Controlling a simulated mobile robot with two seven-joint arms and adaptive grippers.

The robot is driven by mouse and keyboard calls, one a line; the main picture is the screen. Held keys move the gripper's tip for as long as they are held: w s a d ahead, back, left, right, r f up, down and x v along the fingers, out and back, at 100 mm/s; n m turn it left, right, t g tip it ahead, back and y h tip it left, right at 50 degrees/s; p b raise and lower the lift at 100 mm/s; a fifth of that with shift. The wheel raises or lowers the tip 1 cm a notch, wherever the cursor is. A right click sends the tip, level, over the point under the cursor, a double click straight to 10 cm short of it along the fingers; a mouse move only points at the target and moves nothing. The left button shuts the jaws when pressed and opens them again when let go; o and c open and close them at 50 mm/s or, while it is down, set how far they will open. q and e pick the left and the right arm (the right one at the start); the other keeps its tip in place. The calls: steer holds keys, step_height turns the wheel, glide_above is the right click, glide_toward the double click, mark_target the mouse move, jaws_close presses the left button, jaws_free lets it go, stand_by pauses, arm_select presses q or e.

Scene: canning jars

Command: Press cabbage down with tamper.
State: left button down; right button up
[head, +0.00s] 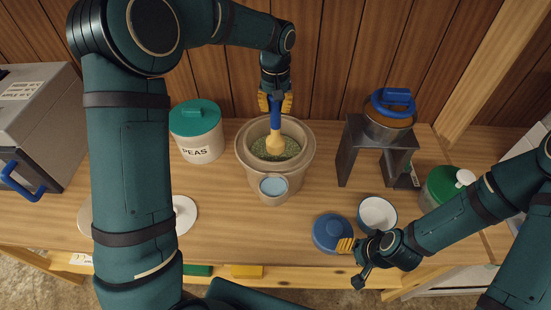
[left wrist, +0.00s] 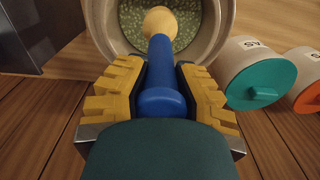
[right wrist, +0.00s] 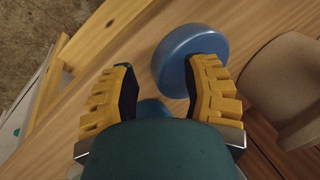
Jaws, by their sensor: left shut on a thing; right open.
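The tamper (head: 275,125) has a blue handle and a pale wooden head. My left gripper (head: 275,102) is shut on the blue handle and holds it upright over the crock (head: 243,165). The crock holds green shredded cabbage (head: 292,147). The tamper's head is at the cabbage; I cannot tell how deep it presses. In the left wrist view the blue handle (left wrist: 163,75) lies between the yellow fingers, with the wooden head (left wrist: 159,20) against the cabbage (left wrist: 190,18). My right gripper (head: 347,246) is open beside a round blue lid (head: 328,232); its fingers also show in the right wrist view (right wrist: 160,90).
A PEAS canister (head: 197,135) is to the left. A grey stand (head: 352,150) with a blue-lidded jar (head: 388,118), a white bowl (head: 377,214) and a green canister (head: 440,187) are to the right.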

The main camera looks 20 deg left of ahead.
arm_select(q)
steer(key=shift+r+p, duration=1.75)
steer(key=shift+r, duration=0.95)
steer(key=shift+r+p, duration=0.4)
steer(key=shift+r, duration=2.2)
